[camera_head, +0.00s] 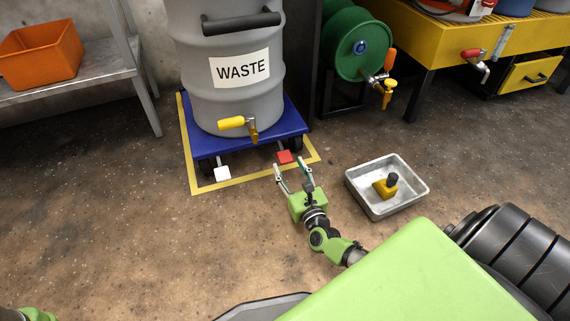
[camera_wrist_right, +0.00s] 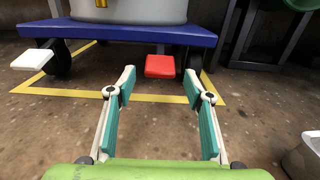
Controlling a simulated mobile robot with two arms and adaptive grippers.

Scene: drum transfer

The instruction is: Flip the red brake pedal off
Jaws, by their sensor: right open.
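The red brake pedal (camera_head: 285,157) sticks out from the front right of the blue dolly (camera_head: 204,144), which carries the grey waste drum (camera_head: 232,101). In the right wrist view the red pedal (camera_wrist_right: 160,66) lies ahead, between and beyond the fingertips. My right gripper (camera_head: 291,170) is open and empty, just in front of the pedal and apart from it; it also shows in the right wrist view (camera_wrist_right: 165,85). A white pedal (camera_head: 222,173) sticks out at the dolly's left; it also shows in the right wrist view (camera_wrist_right: 33,59). A bit of my left arm shows at the bottom left; its gripper is not visible.
A yellow floor outline (camera_head: 254,180) surrounds the dolly. A metal tray (camera_head: 408,202) with a yellow and black item (camera_head: 386,187) sits on the floor at the right. A green drum (camera_head: 352,43) and a yellow cabinet (camera_head: 440,37) stand behind. A shelf with an orange bin (camera_head: 40,54) is at the left.

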